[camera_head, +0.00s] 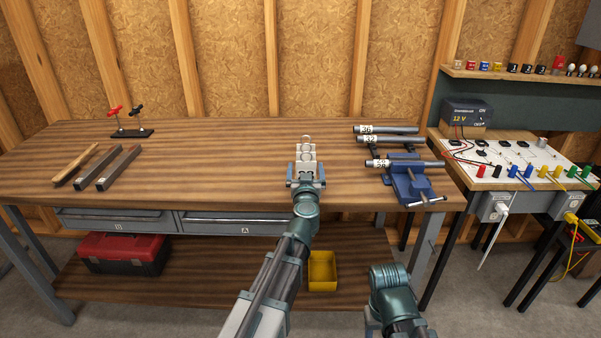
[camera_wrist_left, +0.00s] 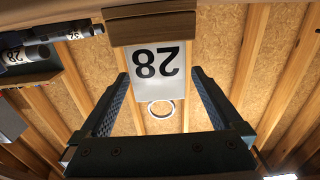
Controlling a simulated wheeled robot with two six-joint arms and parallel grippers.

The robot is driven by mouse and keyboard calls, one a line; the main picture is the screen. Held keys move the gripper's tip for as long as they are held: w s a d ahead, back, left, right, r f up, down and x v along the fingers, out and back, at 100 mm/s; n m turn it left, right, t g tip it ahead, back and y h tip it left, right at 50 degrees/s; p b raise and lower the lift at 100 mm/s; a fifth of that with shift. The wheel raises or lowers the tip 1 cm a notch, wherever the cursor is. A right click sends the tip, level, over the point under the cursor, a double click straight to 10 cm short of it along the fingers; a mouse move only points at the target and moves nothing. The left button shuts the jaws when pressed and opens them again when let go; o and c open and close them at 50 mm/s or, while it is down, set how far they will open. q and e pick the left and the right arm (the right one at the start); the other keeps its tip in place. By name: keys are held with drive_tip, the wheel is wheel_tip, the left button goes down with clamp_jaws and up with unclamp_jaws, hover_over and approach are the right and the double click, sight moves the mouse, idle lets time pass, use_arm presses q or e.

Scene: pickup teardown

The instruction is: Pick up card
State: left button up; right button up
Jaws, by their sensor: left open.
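In the left wrist view a white card (camera_wrist_left: 153,72) with an upside-down "28" shows between and beyond the finger tips of my left gripper (camera_wrist_left: 158,90). A wooden block (camera_wrist_left: 150,24) is at the card's top edge in that view, and a pale ring (camera_wrist_left: 161,109) at its lower edge. In the head view my left gripper (camera_head: 306,172) is over the front middle of the workbench (camera_head: 230,165), with a pale ringed piece at its end; card details are too small to read there. The left fingers are open, with gaps beside the card. My right gripper is out of view.
Tagged pipes (camera_head: 400,130) and a blue vise (camera_head: 412,185) stand to the right on the bench. Metal bars (camera_head: 118,167) and a small stand (camera_head: 132,133) are at the left. A yellow bin (camera_head: 322,272) sits on the lower shelf. The bench's middle left is clear.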

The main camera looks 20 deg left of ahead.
use_arm(q)
drive_tip(key=shift+w, duration=0.4)
drive_tip(key=shift+s, duration=0.15)
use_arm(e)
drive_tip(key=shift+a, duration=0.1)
use_arm(q)
drive_tip(key=c, duration=1.2)
drive_tip(key=shift+c, duration=0.2)
drive_tip(key=shift+r, duration=0.2)
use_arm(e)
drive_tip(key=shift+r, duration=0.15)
